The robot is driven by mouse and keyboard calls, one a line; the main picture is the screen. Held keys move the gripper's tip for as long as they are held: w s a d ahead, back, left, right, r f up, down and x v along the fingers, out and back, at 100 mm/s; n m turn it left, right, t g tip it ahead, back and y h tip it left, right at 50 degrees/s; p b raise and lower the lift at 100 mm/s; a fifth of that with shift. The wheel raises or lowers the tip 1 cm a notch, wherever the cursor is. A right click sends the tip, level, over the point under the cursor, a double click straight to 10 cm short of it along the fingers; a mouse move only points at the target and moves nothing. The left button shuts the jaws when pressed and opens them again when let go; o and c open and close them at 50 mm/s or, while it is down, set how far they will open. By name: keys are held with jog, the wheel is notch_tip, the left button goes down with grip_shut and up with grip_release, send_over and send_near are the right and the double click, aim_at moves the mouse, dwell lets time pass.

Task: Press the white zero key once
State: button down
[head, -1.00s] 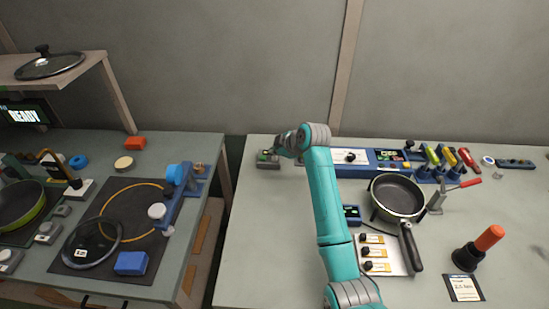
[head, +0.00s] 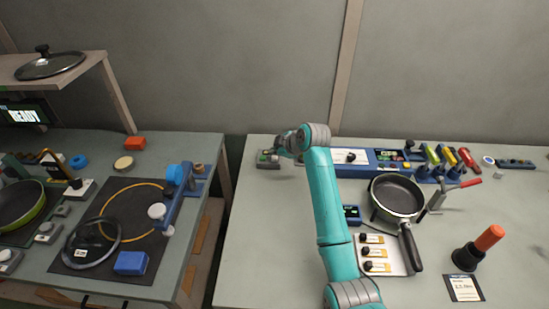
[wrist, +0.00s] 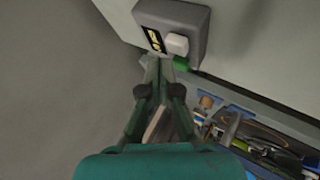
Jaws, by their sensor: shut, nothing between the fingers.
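The white key (wrist: 178,43) is a small pale block on a dark grey box (wrist: 199,23). A black and yellow label (wrist: 154,40) lies beside it. In the head view the grey box (head: 267,165) stands at the table's far left corner, and the key itself is too small to make out. My gripper (wrist: 164,64) is shut and empty, its tips close to the box edge by the key. I cannot tell whether they touch the box. In the head view my gripper (head: 277,150) is just over the box's right side.
A small green part (wrist: 181,63) is at the box edge beside my fingertips. A long blue panel (head: 338,157) stands to the right of the box. A pan (head: 397,196) is farther right. The table in front of the box is clear.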

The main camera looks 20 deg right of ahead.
aim_at(276, 158)
jog(key=shift+f, duration=0.85)
dwell(0.9)
jog(key=shift+r, duration=0.9)
jog(key=shift+r, duration=2.55)
